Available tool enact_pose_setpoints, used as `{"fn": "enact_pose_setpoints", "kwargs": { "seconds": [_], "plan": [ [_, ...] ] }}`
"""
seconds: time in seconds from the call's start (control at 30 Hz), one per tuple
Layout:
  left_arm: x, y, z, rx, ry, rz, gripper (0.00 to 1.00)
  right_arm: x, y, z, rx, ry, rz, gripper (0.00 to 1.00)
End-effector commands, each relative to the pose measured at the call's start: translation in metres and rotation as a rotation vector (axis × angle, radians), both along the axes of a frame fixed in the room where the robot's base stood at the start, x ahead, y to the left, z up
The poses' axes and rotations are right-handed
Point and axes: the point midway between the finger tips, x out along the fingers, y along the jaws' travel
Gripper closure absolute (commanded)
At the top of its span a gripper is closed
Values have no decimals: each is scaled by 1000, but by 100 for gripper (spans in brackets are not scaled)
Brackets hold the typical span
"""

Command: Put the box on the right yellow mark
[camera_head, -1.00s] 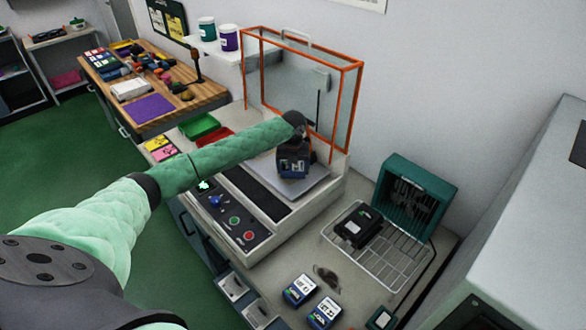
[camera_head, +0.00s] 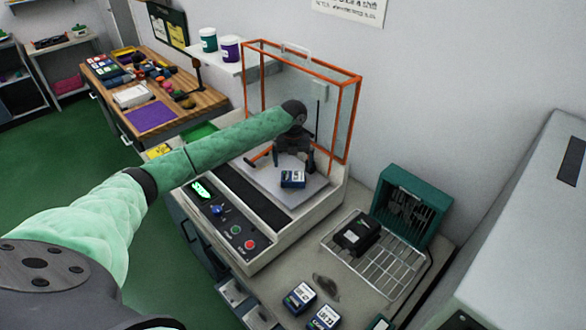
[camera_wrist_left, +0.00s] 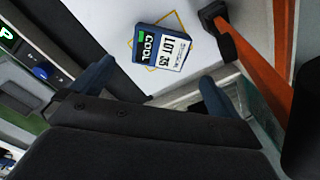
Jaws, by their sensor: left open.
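The box (camera_head: 293,179), dark blue with a white "LOT 35 COOL" label, lies on the pale plate (camera_head: 258,175) of the orange-framed machine. The box also shows in the left wrist view (camera_wrist_left: 160,47), lying on a thin yellow outline (camera_wrist_left: 131,42), partly covered by it. I cannot tell whether this is the right mark. My left gripper (camera_head: 294,164) is open and empty just above and behind the box. Its blue fingertips show apart in the left wrist view (camera_wrist_left: 152,86), clear of the box. My right gripper is not in view.
The orange frame (camera_head: 357,100) with clear panels stands behind and around the plate. The control panel (camera_head: 222,222) is in front. To the right are a wire rack (camera_head: 385,268) with a black box and a teal open case (camera_head: 410,205). Several labelled boxes (camera_head: 300,296) lie in front.

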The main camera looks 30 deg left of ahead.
Motion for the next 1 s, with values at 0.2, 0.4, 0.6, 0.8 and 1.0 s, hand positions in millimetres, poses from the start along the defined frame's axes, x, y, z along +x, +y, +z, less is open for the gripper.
{"fn": "enact_pose_setpoints", "kwargs": {
  "seconds": [0.2, 0.4, 0.6, 0.8, 1.0],
  "plan": [
    [0, 0, 28, 1, 0, -1, 0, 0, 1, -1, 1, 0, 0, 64],
    [-1, 0, 37, 0, 1, -1, 0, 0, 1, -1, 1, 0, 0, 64],
    [-1, 0, 37, 0, 1, -1, 0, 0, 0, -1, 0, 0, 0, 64],
    [-1, 0, 37, 0, 1, -1, 0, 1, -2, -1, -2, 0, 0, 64],
    [-1, 0, 37, 0, 1, -1, 0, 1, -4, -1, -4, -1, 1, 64]
  ]
}}
